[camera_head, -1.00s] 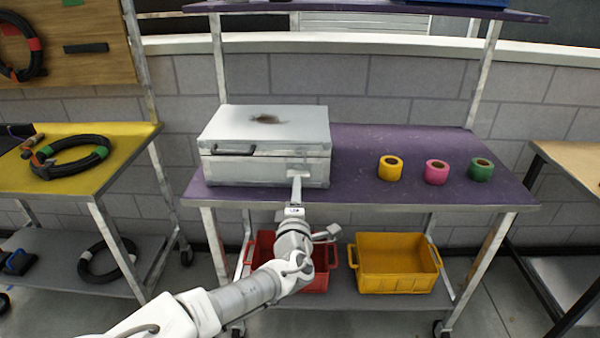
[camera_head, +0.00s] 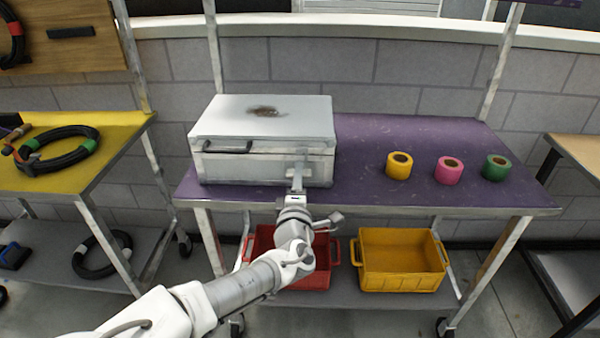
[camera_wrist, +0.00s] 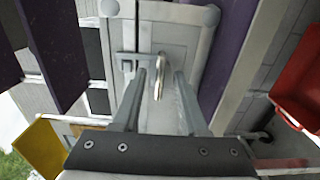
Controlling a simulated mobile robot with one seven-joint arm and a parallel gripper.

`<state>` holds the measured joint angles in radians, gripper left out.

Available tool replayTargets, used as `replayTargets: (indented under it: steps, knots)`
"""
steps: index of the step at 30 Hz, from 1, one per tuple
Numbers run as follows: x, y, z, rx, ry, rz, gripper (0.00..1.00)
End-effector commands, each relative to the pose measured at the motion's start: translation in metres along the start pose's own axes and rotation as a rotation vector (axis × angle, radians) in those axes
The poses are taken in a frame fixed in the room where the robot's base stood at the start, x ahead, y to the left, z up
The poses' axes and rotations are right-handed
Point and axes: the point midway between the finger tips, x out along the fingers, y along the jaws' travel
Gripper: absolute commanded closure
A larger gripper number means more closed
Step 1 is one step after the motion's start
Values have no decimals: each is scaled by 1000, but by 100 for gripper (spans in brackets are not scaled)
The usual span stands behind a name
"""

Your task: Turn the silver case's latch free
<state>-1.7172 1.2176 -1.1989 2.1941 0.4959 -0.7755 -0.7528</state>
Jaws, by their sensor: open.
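The silver case (camera_head: 262,130) stands closed on the left part of the purple cart top, its handle on the front left. Its latch (camera_wrist: 158,80) is on the front face; in the wrist view it is a small pale lever beside a metal plate. My gripper (camera_wrist: 160,76) is open, with one finger on each side of the latch. I cannot tell whether either finger touches it. In the head view my gripper (camera_head: 297,180) is at the right part of the case's front, and its fingers partly cover the latch area.
A red bin (camera_head: 318,268) and a yellow bin (camera_head: 400,262) stand on the shelf below. The top between case and rolls is clear.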

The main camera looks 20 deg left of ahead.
Motion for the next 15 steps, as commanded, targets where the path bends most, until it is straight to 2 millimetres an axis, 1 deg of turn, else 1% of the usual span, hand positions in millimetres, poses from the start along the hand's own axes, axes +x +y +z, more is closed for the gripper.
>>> replayTargets:
  steps: [13, 14, 15]
  knots:
    - [-2, 0, -1, 0, 1, 0, 57]
    - [-2, 0, -1, 0, 1, 0, 61]
    - [-2, 0, -1, 0, 1, 0, 68]
